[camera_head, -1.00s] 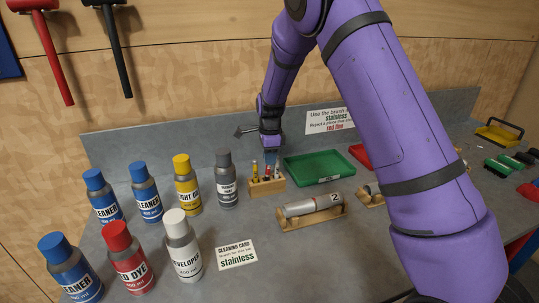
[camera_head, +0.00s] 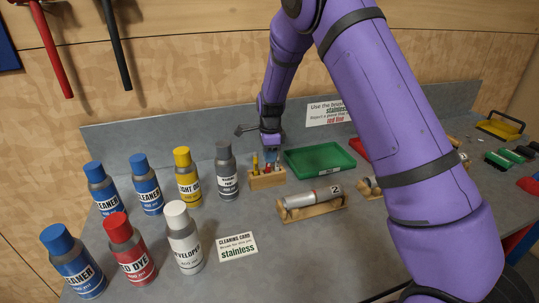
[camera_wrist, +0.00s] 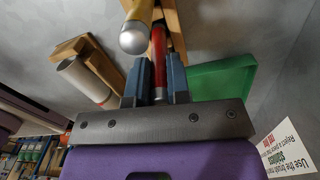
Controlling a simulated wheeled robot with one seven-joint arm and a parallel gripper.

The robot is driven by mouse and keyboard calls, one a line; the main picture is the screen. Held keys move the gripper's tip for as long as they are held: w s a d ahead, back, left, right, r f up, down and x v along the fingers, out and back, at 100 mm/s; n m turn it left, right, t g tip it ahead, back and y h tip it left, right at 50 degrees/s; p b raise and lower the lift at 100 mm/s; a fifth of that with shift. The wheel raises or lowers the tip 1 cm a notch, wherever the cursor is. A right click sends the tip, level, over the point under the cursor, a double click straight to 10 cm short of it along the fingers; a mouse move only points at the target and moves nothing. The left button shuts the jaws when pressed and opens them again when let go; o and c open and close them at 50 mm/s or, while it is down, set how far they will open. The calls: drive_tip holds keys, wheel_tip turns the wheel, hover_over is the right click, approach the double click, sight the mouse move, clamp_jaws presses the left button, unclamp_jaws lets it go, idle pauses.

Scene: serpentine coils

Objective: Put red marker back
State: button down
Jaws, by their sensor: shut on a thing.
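My gripper (camera_head: 271,156) is right over the block. In the wrist view, my gripper (camera_wrist: 160,82) is shut on the red marker (camera_wrist: 158,48), with one blue-grey finger on each side. The red marker's far end reaches to the block (camera_wrist: 170,14), beside the yellow marker. I cannot tell how deep it sits in a hole.
A green tray (camera_head: 320,160) is close on the right of the block. A grey bottle (camera_head: 227,178) stands close on the left, with several other bottles further left. A metal cylinder on a wooden cradle (camera_head: 312,212) and a cleaning card (camera_head: 237,246) lie in front.

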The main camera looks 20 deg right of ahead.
drive_tip(key=shift+d, duration=0.1)
drive_tip(key=c, duration=1)
unclamp_jaws()
